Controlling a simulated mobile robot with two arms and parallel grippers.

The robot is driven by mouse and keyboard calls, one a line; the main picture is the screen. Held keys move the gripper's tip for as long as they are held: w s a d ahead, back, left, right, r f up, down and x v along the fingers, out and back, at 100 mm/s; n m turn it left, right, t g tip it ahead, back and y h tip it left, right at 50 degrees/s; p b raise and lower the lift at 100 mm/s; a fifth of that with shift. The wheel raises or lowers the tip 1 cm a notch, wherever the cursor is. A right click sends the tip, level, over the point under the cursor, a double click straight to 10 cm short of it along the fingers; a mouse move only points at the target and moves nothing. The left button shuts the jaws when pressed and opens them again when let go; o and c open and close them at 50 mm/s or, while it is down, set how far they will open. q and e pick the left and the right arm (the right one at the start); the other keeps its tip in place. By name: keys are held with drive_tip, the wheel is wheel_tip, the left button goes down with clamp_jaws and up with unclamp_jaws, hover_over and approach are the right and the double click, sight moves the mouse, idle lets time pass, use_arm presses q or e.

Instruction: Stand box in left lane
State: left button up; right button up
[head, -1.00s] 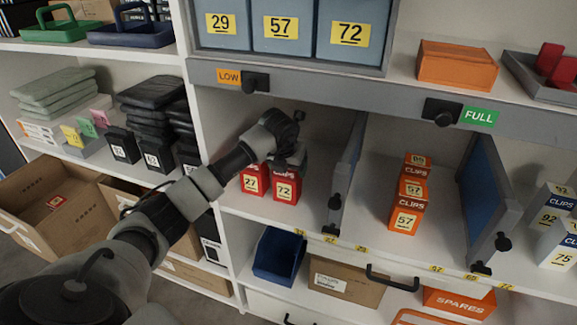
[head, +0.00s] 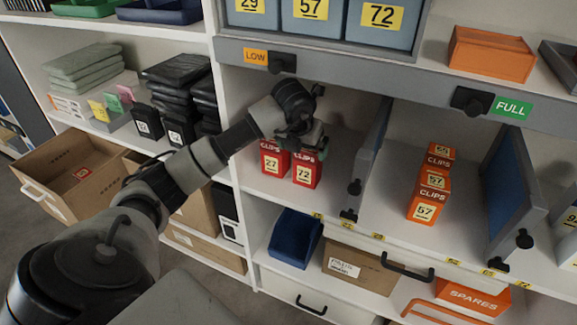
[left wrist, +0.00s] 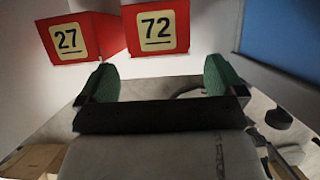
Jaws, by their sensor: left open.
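Two red clips boxes stand upright side by side in the left lane of the shelf: box 27 (head: 274,161) on the left and box 72 (head: 307,173) on the right. In the left wrist view box 27 (left wrist: 80,38) and box 72 (left wrist: 157,32) show at the top, near each other. My left gripper (head: 306,137) is at the top of box 72 in the head view. In the left wrist view its green-padded fingers (left wrist: 160,77) are apart with nothing between them, and box 72 lies just beyond them. My right gripper is not in view.
A grey-framed divider (head: 370,155) bounds the left lane on its right. Orange clips boxes (head: 429,195) stand in the middle lane, with another blue divider (head: 513,175) beyond. A grey rail (head: 385,79) with a LOW tag runs above the lane. A blue bin (head: 294,238) sits below.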

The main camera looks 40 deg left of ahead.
use_arm(q)
drive_tip(key=s+d, duration=0.2)
drive_tip(key=s, duration=0.6)
drive_tip(key=shift+s, duration=0.3)
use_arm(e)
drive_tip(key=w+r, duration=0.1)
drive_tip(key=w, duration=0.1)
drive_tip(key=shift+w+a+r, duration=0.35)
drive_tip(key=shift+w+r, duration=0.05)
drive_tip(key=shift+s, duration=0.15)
